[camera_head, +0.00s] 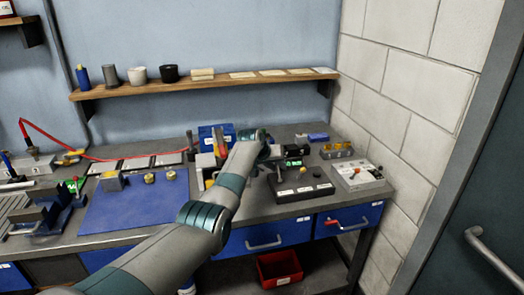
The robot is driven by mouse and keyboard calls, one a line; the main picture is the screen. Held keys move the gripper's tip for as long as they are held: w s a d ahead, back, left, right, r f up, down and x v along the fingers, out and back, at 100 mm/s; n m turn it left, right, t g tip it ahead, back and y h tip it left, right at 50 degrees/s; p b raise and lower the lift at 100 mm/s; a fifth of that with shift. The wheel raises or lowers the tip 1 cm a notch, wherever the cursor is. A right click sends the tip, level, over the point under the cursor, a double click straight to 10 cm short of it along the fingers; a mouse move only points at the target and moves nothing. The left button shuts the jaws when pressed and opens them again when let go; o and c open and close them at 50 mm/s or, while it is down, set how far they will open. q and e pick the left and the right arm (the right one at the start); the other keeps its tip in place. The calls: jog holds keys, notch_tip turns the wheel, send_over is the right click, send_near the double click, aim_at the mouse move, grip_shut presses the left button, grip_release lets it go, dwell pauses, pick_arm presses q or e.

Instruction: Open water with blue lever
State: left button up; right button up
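My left arm reaches in from the lower left across the bench. Its wrist end and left gripper (270,150) are over the back right part of the bench, among small devices. The fingers are small and partly hidden by the arm, so their opening and anything between them cannot be made out. A slim blue handle (7,162), possibly the blue lever, stands at the far left edge, far from the gripper. Its mounting is cut off there. My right gripper is not in view.
The grey bench holds a blue mat (135,213), a black block (300,190), a white box (357,176) and a vise-like tool (38,218). A red hose (45,135) runs along the back left. A wooden shelf (215,84) hangs above. A red bin (280,268) is below.

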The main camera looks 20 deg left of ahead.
pick_arm(q)
jog(key=shift+v, duration=0.85)
jog(key=b+v, duration=0.3)
jog(key=v, duration=1.1)
